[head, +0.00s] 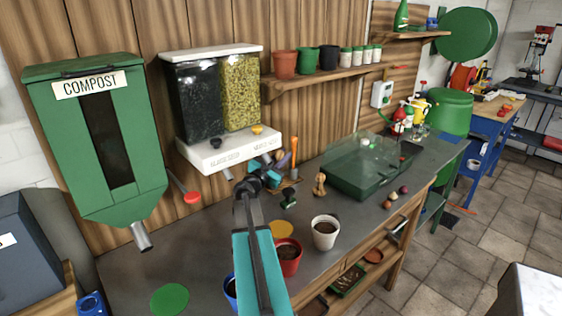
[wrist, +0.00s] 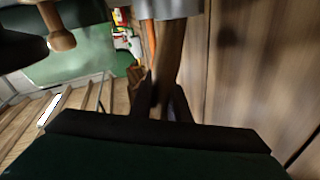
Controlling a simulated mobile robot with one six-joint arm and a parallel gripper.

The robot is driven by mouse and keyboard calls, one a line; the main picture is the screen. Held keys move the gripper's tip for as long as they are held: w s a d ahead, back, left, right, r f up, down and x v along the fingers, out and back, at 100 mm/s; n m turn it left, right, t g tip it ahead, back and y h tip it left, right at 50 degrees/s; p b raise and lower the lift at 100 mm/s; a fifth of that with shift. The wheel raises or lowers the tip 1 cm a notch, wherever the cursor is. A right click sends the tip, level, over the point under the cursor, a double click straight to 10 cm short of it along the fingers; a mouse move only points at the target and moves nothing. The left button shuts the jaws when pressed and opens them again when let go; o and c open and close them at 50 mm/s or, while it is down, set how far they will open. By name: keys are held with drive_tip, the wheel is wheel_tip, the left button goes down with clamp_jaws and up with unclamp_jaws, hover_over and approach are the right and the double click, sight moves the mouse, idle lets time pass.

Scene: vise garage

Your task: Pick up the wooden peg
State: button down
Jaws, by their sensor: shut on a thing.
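My gripper (wrist: 163,98) is shut on a long brown wooden piece that looks like the wooden peg (wrist: 169,60). In the wrist view the peg runs up from between the fingers to just below a grey metal cylinder; I cannot tell whether they touch. In the head view my gripper (head: 266,170) is over the back of the bench, below the white dispenser, and the peg cannot be made out there.
A white-fronted dispenser (head: 225,153) hangs close above my gripper. A small wooden figure (head: 320,184), a green clear-lidded box (head: 365,168), a white pot (head: 325,233) and a red pot (head: 288,258) stand on the grey bench (head: 215,262). A green compost bin (head: 62,140) hangs at left.

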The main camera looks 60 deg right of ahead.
drive_tip(key=shift+s+a+f+m+b, duration=0.1)
drive_tip(key=shift+s+f+m+b, duration=0.15)
drive_tip(key=shift+b, duration=0.25)
